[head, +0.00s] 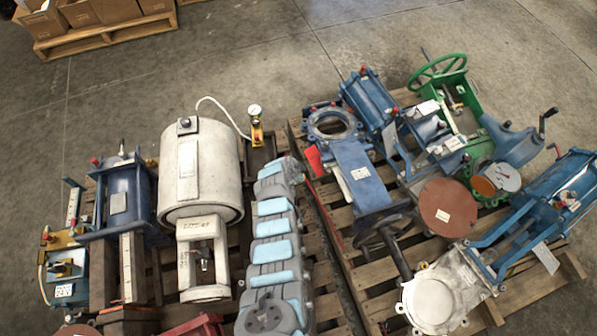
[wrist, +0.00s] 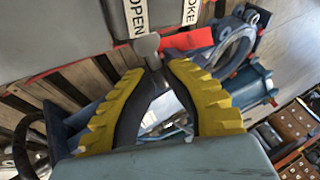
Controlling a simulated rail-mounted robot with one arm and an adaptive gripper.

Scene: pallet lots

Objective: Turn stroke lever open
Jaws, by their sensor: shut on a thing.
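The stroke lever (wrist: 149,48) shows in the wrist view as a small grey tab with a rounded end. It stands out from a grey panel (wrist: 60,30), just below a white label reading OPEN (wrist: 136,18). A second label (wrist: 189,11), cut off at the top edge, ends in OKE. My gripper (wrist: 155,68) has yellow ribbed fingers with dark inner pads. Its tips are shut on the lever, with the rounded end showing beyond them. The lever's lower part is hidden between the tips. I cannot make out the lever or my gripper in the head view.
A red piece (wrist: 187,40) and a blue ring flange (wrist: 236,50) lie close right of the lever. In the head view, a white cylinder (head: 200,165) stands left and a blue gate valve (head: 358,180) right. Both pallets are crowded.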

